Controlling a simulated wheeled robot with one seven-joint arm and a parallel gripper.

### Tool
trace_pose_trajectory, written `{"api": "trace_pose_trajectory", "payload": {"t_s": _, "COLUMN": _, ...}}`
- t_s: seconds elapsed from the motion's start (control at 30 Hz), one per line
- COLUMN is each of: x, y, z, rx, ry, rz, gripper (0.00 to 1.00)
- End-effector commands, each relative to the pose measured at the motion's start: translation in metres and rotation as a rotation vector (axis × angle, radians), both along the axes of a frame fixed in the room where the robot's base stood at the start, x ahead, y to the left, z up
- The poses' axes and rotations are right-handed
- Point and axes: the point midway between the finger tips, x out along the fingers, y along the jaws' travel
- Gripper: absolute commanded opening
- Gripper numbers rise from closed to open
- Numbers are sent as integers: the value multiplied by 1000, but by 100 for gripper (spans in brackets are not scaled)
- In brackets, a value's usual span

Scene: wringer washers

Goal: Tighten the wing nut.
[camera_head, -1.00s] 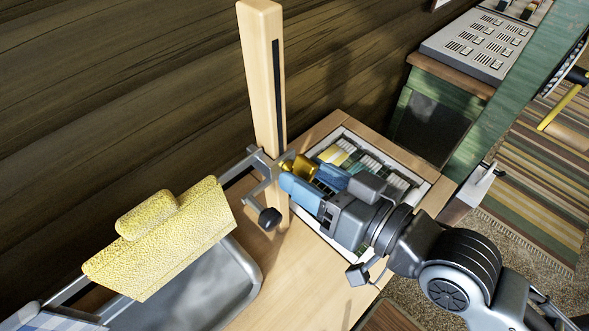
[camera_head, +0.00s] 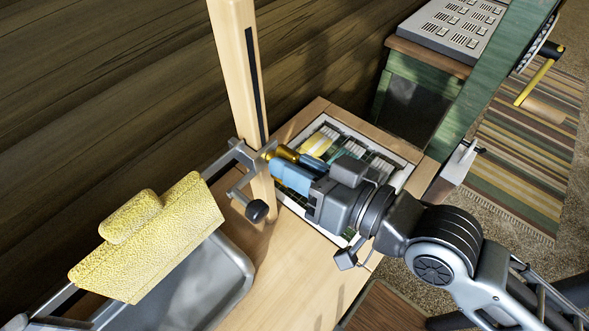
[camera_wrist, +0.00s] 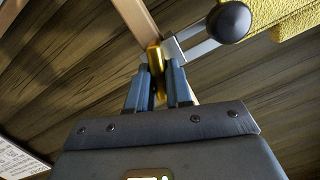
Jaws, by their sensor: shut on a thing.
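The wing nut (camera_head: 286,152) is a brass-gold piece beside the slotted wooden post, at the metal bracket (camera_head: 240,152). In the wrist view the gold wing nut (camera_wrist: 155,58) stands upright between the two blue fingers. My gripper (camera_head: 291,172) is shut on it, coming in from the right. In the wrist view my gripper (camera_wrist: 158,86) has a finger on each side of the gold piece. The fingers hide part of the nut and whatever it is threaded on.
The wooden post (camera_head: 238,75) rises beside my gripper. A crank with a black knob (camera_head: 257,211) hangs in front of the post. A yellow textured cloth (camera_head: 150,240) hangs over a metal tray (camera_head: 215,285). A green cabinet (camera_head: 415,100) stands behind right.

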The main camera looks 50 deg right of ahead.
Motion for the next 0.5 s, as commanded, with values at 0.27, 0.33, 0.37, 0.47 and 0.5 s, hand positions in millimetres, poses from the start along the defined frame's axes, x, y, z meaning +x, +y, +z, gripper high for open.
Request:
{"api": "trace_pose_trajectory", "payload": {"t_s": 0.27, "x": 0, "y": -2, "z": -1, "rx": 98, "ry": 2, "rz": -2, "gripper": 5}}
{"api": "trace_pose_trajectory", "payload": {"t_s": 0.33, "x": 0, "y": -3, "z": -2, "rx": 218, "ry": 2, "rz": -3, "gripper": 5}}
{"api": "trace_pose_trajectory", "payload": {"t_s": 0.37, "x": 0, "y": -3, "z": -3, "rx": 276, "ry": 1, "rz": -3, "gripper": 5}}
{"api": "trace_pose_trajectory", "payload": {"t_s": 0.47, "x": 0, "y": -4, "z": -5, "rx": 464, "ry": 2, "rz": -3, "gripper": 5}}
{"api": "trace_pose_trajectory", "payload": {"t_s": 0.5, "x": 0, "y": -5, "z": -6, "rx": 542, "ry": 1, "rz": -3, "gripper": 5}}
